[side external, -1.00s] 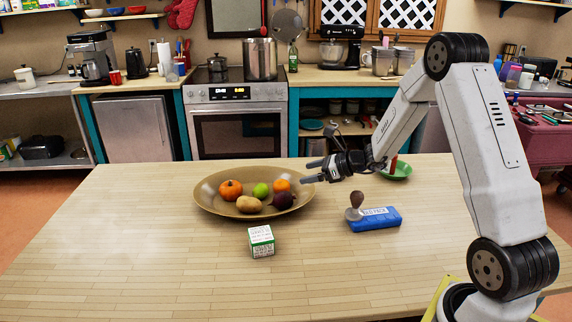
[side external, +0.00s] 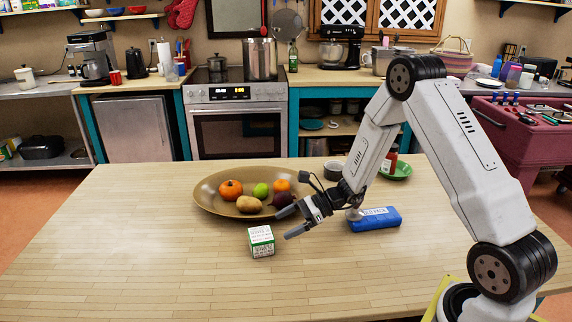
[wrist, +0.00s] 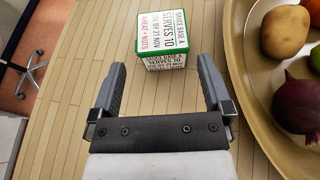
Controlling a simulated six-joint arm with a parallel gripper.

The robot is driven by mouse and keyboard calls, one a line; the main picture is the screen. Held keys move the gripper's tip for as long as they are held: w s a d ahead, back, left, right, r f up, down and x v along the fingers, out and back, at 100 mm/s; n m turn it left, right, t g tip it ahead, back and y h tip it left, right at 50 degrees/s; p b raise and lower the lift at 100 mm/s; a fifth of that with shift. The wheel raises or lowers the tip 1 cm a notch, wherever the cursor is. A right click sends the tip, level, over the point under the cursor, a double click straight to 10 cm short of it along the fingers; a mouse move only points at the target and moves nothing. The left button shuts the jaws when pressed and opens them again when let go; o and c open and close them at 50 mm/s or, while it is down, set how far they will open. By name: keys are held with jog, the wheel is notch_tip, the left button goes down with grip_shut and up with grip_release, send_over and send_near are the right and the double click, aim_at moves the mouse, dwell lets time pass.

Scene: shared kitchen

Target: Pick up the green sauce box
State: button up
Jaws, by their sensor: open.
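The green sauce box (side external: 262,241) is a small white carton with green edges and printed text. It stands on the wooden table in front of the fruit bowl. In the wrist view the sauce box (wrist: 167,38) lies just beyond my fingertips, roughly in line with the gap between them. My gripper (side external: 282,223) is open and empty, a little to the right of the box and apart from it. The wrist view shows both fingers of my gripper (wrist: 161,66) spread with bare table between them.
A wide brown bowl (side external: 208,197) with fruit and vegetables stands close behind the box. A blue pack (side external: 375,219) lies to the right, under my wrist. The table's left and front are clear.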

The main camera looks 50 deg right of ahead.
aim_at(252, 235)
jog(key=shift+f+x, duration=0.15)
jog(key=shift+x, duration=1.85)
jog(key=shift+f+x, duration=0.15)
jog(key=shift+x, duration=1.8)
jog(key=shift+d, duration=0.15)
jog(key=c, duration=1.1)
jog(key=shift+r, duration=0.15)
jog(key=shift+r, duration=1)
jog(key=s+r, duration=0.3)
jog(key=s, duration=0.1)
jog(key=s+r, duration=0.4)
jog(key=s, duration=0.1)
jog(key=s+r, duration=0.3)
jog(key=s, duration=0.2)
jog(key=shift+d+r, duration=0.3)
jog(key=shift+r, duration=0.1)
